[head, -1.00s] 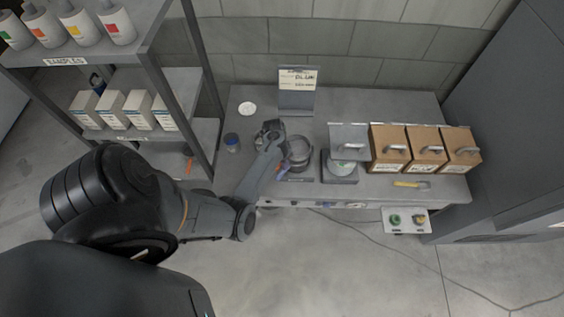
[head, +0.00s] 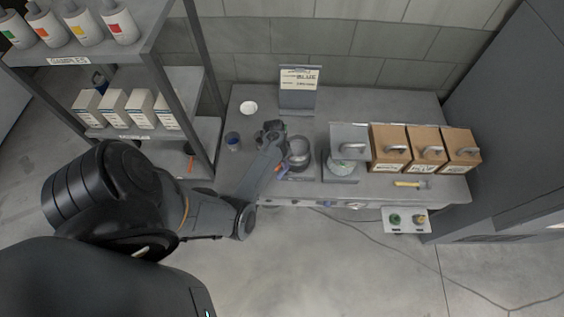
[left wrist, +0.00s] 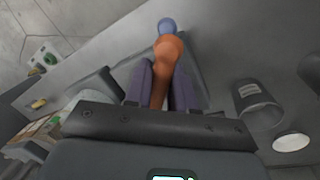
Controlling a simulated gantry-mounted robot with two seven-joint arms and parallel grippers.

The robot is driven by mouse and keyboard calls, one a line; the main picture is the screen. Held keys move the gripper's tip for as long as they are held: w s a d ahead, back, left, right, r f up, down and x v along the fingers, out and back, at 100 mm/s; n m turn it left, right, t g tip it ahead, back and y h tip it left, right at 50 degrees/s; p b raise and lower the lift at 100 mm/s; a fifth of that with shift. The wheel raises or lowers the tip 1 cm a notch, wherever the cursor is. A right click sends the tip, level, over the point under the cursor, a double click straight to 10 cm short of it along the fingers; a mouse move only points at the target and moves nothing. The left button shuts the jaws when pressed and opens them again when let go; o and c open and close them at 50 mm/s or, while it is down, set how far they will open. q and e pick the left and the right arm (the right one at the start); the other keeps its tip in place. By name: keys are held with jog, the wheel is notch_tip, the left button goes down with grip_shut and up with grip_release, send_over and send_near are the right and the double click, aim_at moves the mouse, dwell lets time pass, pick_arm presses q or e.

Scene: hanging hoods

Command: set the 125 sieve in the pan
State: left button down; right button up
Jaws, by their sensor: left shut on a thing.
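My left gripper (head: 281,167) is low over the bench front, just left of a round grey metal vessel (head: 299,151). In the left wrist view its two fingers (left wrist: 165,82) are shut on a slim orange piece (left wrist: 169,58) with a rounded blue end (left wrist: 167,25). A little orange and blue also shows beside the vessel in the head view. What the orange piece belongs to is unclear. I cannot read a 125 mark or tell sieve from pan in the vessel. My right gripper is not in view.
A sign stand (head: 298,98) is behind. A shelf rack (head: 171,55) borders the left.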

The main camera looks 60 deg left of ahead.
pick_arm(q)
jog(key=shift+f, duration=0.2)
dwell(0.6)
jog(key=shift+f+b, duration=0.3)
jog(key=shift+f, duration=0.15)
jog(key=shift+f+b, duration=0.6)
jog(key=shift+f, duration=0.35)
jog(key=c, duration=0.9)
grip_release()
jog(key=shift+o, duration=0.2)
notch_tip(320, 180, up, 11)
jog(key=a, duration=0.2)
jog(key=shift+s+f, duration=0.2)
jog(key=shift+s, duration=0.2)
